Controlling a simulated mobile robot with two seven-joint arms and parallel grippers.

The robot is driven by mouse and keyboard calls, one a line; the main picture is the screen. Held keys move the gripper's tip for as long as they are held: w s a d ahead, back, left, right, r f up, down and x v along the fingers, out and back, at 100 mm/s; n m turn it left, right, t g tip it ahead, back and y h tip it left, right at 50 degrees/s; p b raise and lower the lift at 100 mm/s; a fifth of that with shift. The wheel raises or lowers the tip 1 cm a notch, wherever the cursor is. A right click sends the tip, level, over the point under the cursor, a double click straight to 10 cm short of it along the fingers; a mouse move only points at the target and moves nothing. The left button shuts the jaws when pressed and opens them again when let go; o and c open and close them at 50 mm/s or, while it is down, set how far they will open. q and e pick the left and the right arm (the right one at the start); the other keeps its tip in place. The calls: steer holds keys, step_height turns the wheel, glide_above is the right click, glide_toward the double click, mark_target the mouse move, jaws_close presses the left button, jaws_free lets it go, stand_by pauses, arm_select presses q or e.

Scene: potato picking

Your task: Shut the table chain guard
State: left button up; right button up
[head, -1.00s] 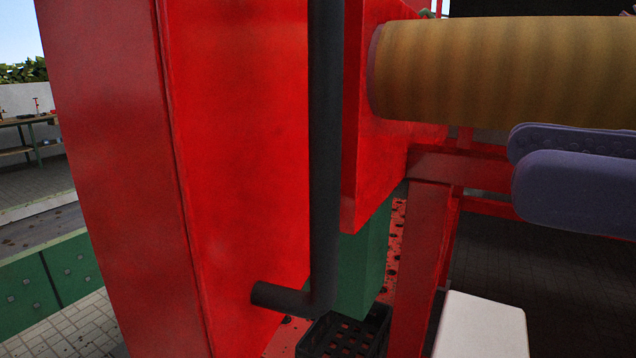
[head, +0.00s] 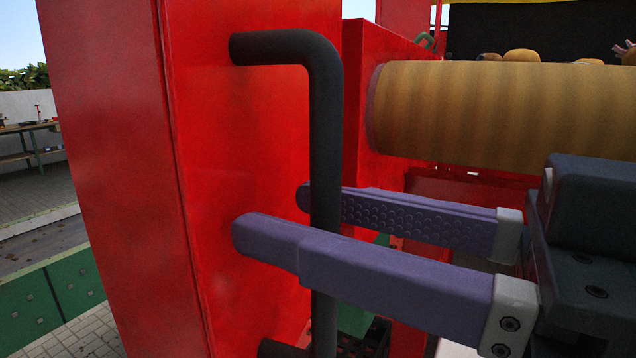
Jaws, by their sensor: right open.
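The chain guard is a large red panel (head: 235,130) filling the left and middle of the head view. A dark bent bar handle (head: 326,130) stands out from its face, with its upright part near the middle of the picture. My right gripper (head: 272,215) comes in from the right with its two purple fingers open. The near finger passes in front of the upright bar and the far finger passes behind it, so the bar is between them, not clamped. The handle's lower part is partly hidden by the near finger. My left gripper is not in view.
A yellow-brown roller (head: 500,115) lies just above my right gripper, with several potatoes behind it. A dark crate (head: 376,338) is low behind the handle. Green panels (head: 55,295) and paved floor are at the left, with a workbench (head: 30,127) farther back.

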jaws_close()
stand_by(0.4)
stand_by(1.1)
